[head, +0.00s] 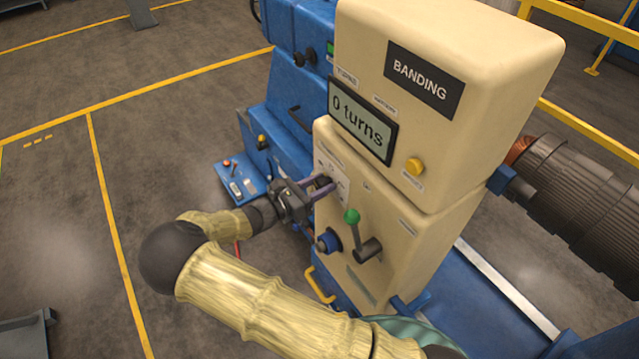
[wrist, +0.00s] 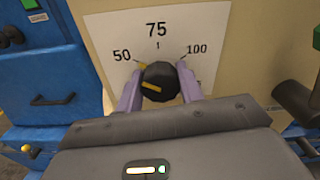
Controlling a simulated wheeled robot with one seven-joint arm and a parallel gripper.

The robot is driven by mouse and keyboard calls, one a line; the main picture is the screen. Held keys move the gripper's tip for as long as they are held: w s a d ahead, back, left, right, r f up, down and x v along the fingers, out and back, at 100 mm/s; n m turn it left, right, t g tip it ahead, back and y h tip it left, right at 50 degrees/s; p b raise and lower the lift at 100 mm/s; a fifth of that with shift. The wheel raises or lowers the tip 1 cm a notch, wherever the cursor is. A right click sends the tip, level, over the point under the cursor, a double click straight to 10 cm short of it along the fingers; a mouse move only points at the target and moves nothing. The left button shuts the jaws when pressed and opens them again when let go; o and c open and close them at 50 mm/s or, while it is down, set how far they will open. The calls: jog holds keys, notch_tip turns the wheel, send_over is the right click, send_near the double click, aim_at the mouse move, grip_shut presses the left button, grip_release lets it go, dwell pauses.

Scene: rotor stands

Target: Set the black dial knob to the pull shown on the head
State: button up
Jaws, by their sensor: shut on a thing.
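The black dial knob (wrist: 164,76) sits on a white scale plate (wrist: 193,29) marked 50, 75 and 100 in the wrist view. A yellow pointer at the knob's upper left edge points toward the 50 mark; a yellow bar crosses its front face. My gripper (wrist: 160,84) has its two purple fingers on either side of the knob and is shut on it. In the head view my gripper (head: 318,188) reaches the front of the cream machine head (head: 450,115), and the knob is mostly hidden. The head carries a sign (head: 423,80) reading BANDING and a display (head: 361,120) reading 0 turns.
A green-topped lever (head: 352,216) and a blue button (head: 328,241) stick out just below and right of my gripper. A yellow button (head: 414,166) is on the upper head. A blue control box (head: 235,185) stands to the left. Open floor lies further left.

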jog(key=shift+f, duration=0.15)
jog(key=o, duration=1)
jog(key=b+v, duration=0.7)
jog(key=v, duration=1)
jog(key=shift+s, duration=0.2)
jog(key=shift+a, duration=0.1)
